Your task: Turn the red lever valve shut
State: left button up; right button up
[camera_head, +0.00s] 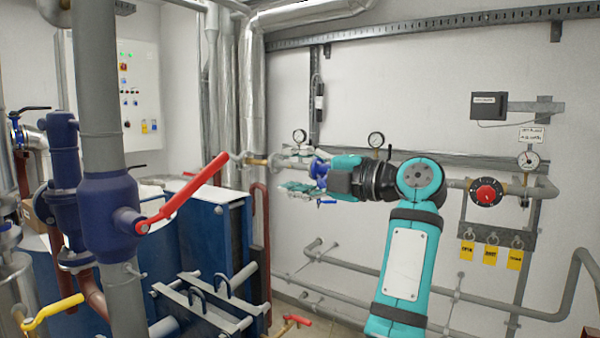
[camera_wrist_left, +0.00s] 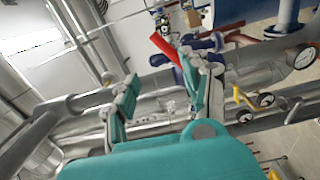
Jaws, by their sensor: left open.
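The red lever (camera_head: 185,195) sits on a dark blue valve body (camera_head: 110,215) on a thick vertical grey pipe at the left of the head view. The lever slants up to the right from the valve, and its free end stands out from the pipe. My left gripper (camera_head: 302,186) is right of the lever's free end, apart from it, pointing left and open. In the left wrist view my open left gripper (camera_wrist_left: 160,70) has nothing between its teal fingers. A red bar (camera_wrist_left: 165,47) shows beyond the right finger; I cannot tell if it is the same lever. My right gripper is not seen.
A blue plate exchanger (camera_head: 215,240) stands behind and below the lever. A yellow lever (camera_head: 52,312) is at lower left. Wall pipes carry gauges (camera_head: 376,139) and a red knob (camera_head: 487,194). Open air lies between lever and gripper in the head view.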

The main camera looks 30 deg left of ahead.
pick_arm(q)
jog(key=shift+d+f, duration=0.15)
jog(key=shift+d, duration=0.5)
